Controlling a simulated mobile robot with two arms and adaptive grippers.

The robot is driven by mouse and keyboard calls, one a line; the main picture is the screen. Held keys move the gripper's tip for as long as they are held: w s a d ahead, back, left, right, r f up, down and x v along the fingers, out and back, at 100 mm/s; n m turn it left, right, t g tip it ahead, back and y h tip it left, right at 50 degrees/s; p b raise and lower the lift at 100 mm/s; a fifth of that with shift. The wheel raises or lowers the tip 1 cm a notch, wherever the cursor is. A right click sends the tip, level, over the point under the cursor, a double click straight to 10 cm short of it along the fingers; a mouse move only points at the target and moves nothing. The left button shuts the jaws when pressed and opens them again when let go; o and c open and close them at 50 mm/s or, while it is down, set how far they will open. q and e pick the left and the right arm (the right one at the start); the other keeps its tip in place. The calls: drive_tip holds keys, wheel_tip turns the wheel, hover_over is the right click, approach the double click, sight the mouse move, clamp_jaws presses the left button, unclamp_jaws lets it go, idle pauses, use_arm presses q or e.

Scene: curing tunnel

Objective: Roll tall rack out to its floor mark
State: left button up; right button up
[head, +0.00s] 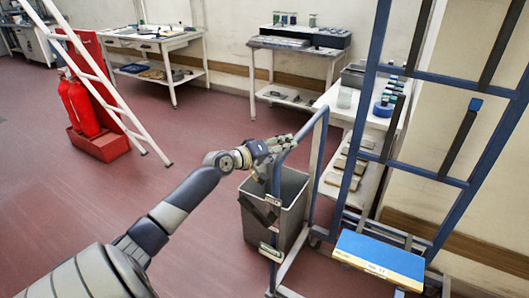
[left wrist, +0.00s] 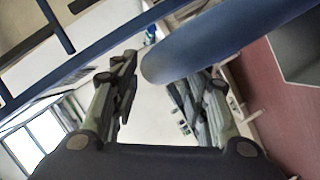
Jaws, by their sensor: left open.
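The tall rack (head: 371,95) is a blue upright frame at the right of the head view, with dark arms and a blue-and-yellow labelled panel (head: 380,259) low on it. A blue tubular handle (head: 312,127) sticks out on its left side. My left gripper (head: 286,144) is at the bend of this handle, with its fingers open. In the left wrist view, the blue tube (left wrist: 215,40) crosses at the open fingertips (left wrist: 158,85); I cannot tell whether they touch it. My right gripper is out of view. I cannot make out a floor mark.
A grey bin (head: 291,196) stands right behind the handle. A white ladder (head: 112,90) and red extinguishers (head: 82,104) are at the left. Benches (head: 153,44) line the back wall, and a side table (head: 342,117) stands behind the rack. The red floor at centre left is clear.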

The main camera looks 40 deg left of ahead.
use_arm(q)
drive_tip(key=v, duration=0.9)
drive_tip(key=shift+s+a, duration=0.1)
drive_tip(key=shift+a, duration=0.05)
idle(0.4)
